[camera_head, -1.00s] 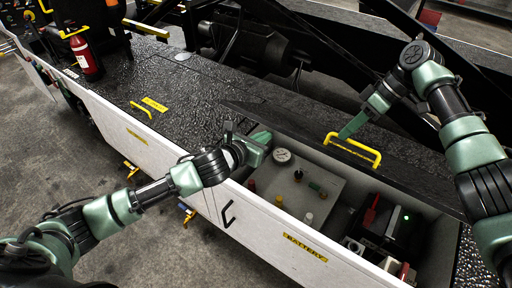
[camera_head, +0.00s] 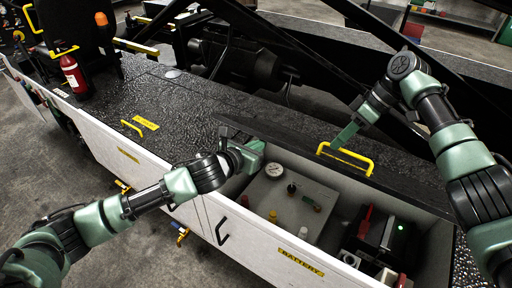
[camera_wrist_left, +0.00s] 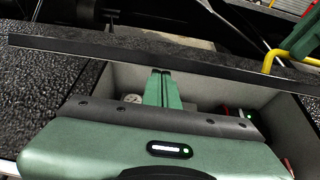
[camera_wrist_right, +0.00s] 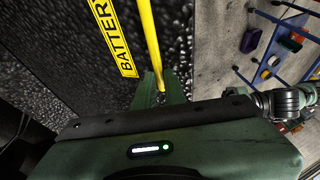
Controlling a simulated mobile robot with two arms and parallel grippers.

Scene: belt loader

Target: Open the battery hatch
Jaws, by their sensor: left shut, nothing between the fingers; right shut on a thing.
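The battery hatch lid (camera_head: 400,182) is a dark panel, raised at a slant above the battery compartment (camera_head: 238,190). Its yellow handle (camera_head: 345,158) is on top, and a yellow label (camera_wrist_right: 115,42) shows beside it in the right wrist view. My right gripper (camera_head: 338,145) is shut on the handle, its fingers around the yellow bar in the right wrist view (camera_wrist_right: 160,90). My left gripper (camera_head: 256,148) is shut and empty at the compartment's left end, under the lid's edge. In the left wrist view its fingers (camera_wrist_left: 162,78) reach close to that edge; contact is unclear.
Inside the compartment are a gauge (camera_head: 273,169), several coloured caps, a red lever (camera_head: 365,219) and a box with a green light (camera_head: 395,232). The white side panel (camera_head: 205,215) lies in front. A red extinguisher (camera_head: 72,76) stands far left.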

